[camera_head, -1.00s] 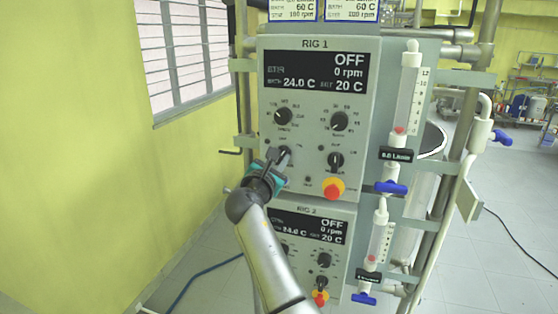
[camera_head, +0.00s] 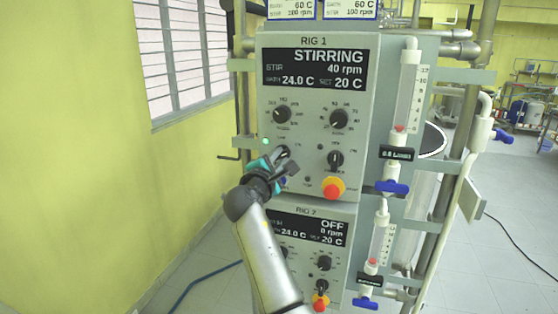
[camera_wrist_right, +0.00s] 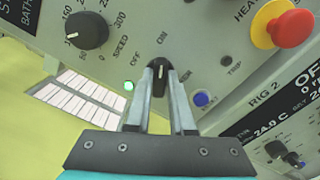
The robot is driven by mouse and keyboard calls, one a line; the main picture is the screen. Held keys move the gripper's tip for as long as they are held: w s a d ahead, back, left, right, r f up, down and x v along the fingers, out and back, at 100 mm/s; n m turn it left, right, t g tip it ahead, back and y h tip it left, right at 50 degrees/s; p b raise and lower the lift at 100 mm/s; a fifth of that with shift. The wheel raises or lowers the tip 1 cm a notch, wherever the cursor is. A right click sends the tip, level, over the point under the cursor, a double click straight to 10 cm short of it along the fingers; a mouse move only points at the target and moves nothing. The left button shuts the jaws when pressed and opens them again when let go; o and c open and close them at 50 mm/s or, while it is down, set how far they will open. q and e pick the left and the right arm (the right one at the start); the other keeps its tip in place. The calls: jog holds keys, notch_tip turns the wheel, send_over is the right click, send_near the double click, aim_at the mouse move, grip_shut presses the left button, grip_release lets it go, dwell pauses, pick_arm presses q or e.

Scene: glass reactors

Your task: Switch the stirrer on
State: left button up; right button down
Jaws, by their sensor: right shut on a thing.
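The RIG 1 panel (camera_head: 360,105) is a grey box whose display (camera_head: 315,68) reads STIRRING, 40 rpm. My right gripper (camera_head: 283,158) is at the panel's lower left, shut on the black stirrer switch knob. In the right wrist view the knob (camera_wrist_right: 160,72) sits between the two fingertips of my right gripper (camera_wrist_right: 160,78), between the OFF and ON labels, with its white mark pointing up toward ON. A green lamp (camera_wrist_right: 129,86) is lit beside it; it also shows in the head view (camera_head: 265,141). The speed dial (camera_wrist_right: 87,30) is near the knob. My left gripper is not in view.
A red emergency button on yellow (camera_head: 333,188) and the heater switch (camera_head: 335,159) are to the right of my gripper. The RIG 2 panel (camera_head: 345,235) below reads OFF, 0 rpm. Flowmeters with blue valves (camera_head: 393,188) stand at the right.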

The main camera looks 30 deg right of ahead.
dwell(0.3)
jog(key=c, duration=0.8)
grip_release()
